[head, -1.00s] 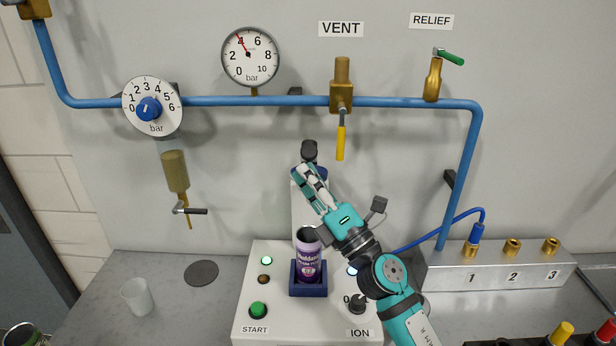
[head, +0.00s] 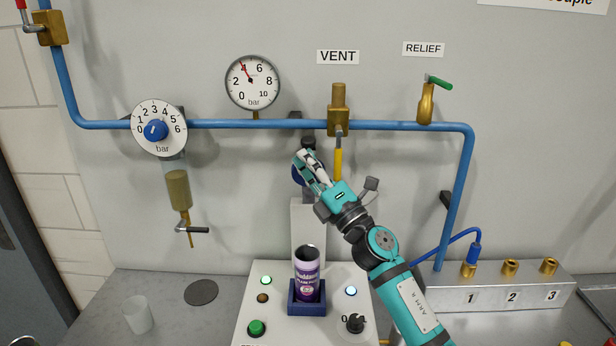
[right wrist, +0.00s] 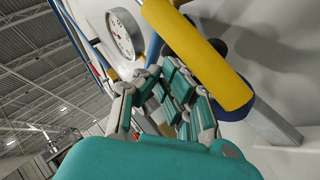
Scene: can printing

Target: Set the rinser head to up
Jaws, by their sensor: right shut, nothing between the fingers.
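The rinser head stands above the white column (head: 307,225) on the machine. Its dark top (head: 308,143) shows just under the blue pipe, with a dark blue part (head: 297,173) lower down at the left of my fingers. My right gripper (head: 305,157) is shut and empty, with its fingertips in front of the rinser head and partly hiding it. I cannot tell whether they touch it. The right gripper (right wrist: 150,78) also shows in the right wrist view. My left gripper is out of view.
The yellow vent handle (head: 338,163) hangs close to the right of my fingers; it looms large in the right wrist view (right wrist: 185,40). The blue pipe (head: 240,124) crosses above. A purple can (head: 307,272) stands in the blue holder (head: 306,309) below.

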